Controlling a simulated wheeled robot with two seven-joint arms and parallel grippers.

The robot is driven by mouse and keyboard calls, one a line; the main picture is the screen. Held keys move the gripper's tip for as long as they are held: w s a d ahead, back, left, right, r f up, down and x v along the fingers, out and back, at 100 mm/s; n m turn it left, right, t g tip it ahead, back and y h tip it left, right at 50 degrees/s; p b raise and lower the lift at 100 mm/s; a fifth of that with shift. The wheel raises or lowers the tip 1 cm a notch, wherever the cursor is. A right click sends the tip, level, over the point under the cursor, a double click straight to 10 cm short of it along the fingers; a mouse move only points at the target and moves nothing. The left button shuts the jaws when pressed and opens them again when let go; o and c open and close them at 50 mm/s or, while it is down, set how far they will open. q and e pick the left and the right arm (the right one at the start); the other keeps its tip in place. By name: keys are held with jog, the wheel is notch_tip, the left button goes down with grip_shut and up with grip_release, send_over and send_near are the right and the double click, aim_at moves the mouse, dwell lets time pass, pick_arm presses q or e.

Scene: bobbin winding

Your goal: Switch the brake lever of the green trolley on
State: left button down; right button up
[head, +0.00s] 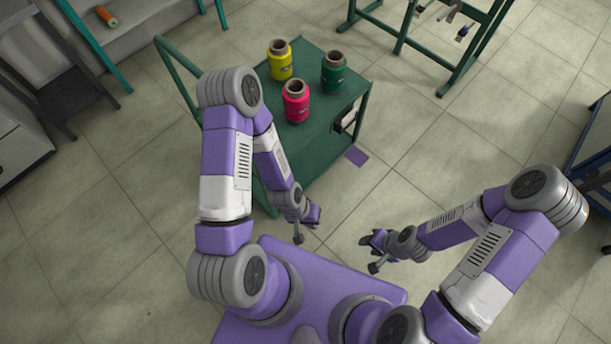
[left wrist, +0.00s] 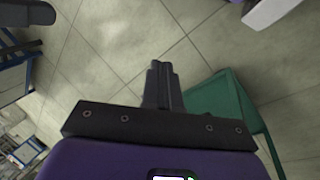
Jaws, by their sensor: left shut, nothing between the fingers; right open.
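The green trolley (head: 325,135) stands in the middle of the head view, in front of my arms. A light part with a dark end (head: 348,120) shows on its right side; I cannot tell whether it is the brake lever. My left gripper (head: 316,217) is near the trolley's near right corner, low and apart from it. In the left wrist view its fingers (left wrist: 162,84) are shut with nothing between them, and the green trolley (left wrist: 216,106) is to their right. My right gripper (head: 367,240) is open and empty, over bare floor right of the left one.
Yellow (head: 280,62), green (head: 333,74) and pink (head: 295,104) bobbins stand on the trolley top. A purple square (head: 357,156) lies on the floor at its right. A green frame (head: 425,48) stands at the back.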

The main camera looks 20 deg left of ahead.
pick_arm(q)
jog(key=w+a+r+n+y+p, duration=0.5)
jog(key=w+a+r+n+y, duration=0.1)
jog(key=w+a+n, duration=0.4)
jog(key=shift+a+r+n, duration=0.25)
jog(key=shift+a+n, duration=0.25)
jog(key=shift+a, duration=0.6)
jog(key=shift+f, duration=0.1)
jog(key=f+b, duration=0.1)
jog(key=f, duration=0.3)
jog(key=f+b, duration=0.2)
jog(key=f, duration=0.2)
jog(key=a+f+b, duration=0.1)
jog(key=f+b, duration=0.1)
jog(key=f, duration=0.2)
jog(key=shift+w+f, duration=0.15)
jog(key=shift+f, duration=0.15)
jog(key=shift+d+f, duration=0.2)
jog(key=shift+f, duration=0.3)
jog(key=shift+d, duration=0.1)
